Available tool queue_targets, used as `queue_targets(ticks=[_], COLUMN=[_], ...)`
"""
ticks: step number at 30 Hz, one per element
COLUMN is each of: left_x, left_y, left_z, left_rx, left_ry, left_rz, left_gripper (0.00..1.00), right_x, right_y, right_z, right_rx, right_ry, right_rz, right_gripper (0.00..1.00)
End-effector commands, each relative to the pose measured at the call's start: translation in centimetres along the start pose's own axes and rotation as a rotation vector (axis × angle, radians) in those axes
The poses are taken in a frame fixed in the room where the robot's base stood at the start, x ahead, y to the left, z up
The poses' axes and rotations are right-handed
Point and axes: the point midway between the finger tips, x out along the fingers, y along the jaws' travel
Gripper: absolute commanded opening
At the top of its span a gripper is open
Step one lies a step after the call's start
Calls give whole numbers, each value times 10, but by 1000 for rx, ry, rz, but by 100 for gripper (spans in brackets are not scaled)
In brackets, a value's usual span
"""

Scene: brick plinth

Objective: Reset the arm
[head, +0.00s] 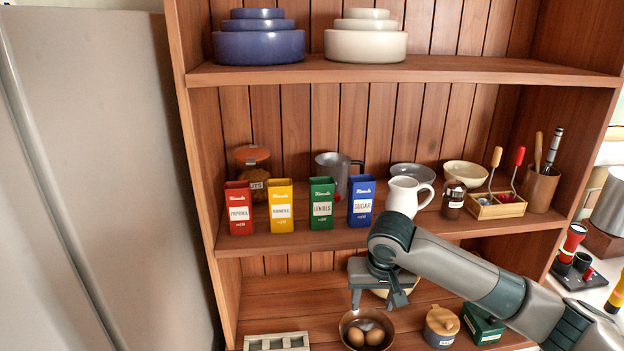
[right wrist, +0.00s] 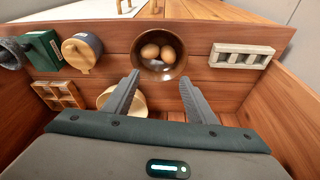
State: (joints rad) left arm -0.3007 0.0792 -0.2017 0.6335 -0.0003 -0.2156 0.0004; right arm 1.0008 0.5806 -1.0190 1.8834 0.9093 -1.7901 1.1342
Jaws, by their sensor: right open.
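My right arm comes in from the lower right in the head view. Its right gripper (head: 378,299) is in front of the lower shelf, just above a brown bowl (head: 368,328) holding brown eggs. In the right wrist view the two fingers of the right gripper (right wrist: 162,92) are spread wide with nothing between them. The bowl (right wrist: 158,72) with two eggs lies beyond the fingertips there. A pale round bowl (right wrist: 122,101) is partly hidden behind the left finger. My left gripper is not in view.
The wooden shelf unit (head: 455,69) holds stacked bowls above and red, yellow, green and blue boxes (head: 361,201) with a white jug (head: 405,196) in the middle. A lidded pot (head: 441,327), green box (head: 482,325) and pale block (head: 277,341) flank the egg bowl. A fridge (head: 100,180) stands left.

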Motion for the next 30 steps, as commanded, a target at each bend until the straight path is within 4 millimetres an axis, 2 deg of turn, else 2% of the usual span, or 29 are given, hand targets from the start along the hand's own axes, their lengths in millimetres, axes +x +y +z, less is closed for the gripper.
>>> queue_targets(ticks=[5,8,18,24,30], left_x=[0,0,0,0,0], left_y=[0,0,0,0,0], left_z=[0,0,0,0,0], left_rx=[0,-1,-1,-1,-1], left_ry=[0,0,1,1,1], left_rz=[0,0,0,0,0], left_gripper=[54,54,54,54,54], right_x=[16,28,68,83,95], right_y=[-15,-28,-68,-75,-66], right_z=[21,40,122,168,214], right_rx=[-51,-96,-234,-267,-274], right_ry=[-6,-8,20,51,80], right_rz=[-41,-80,-239,-300,-324], right_gripper=[51,51,51,51,51])
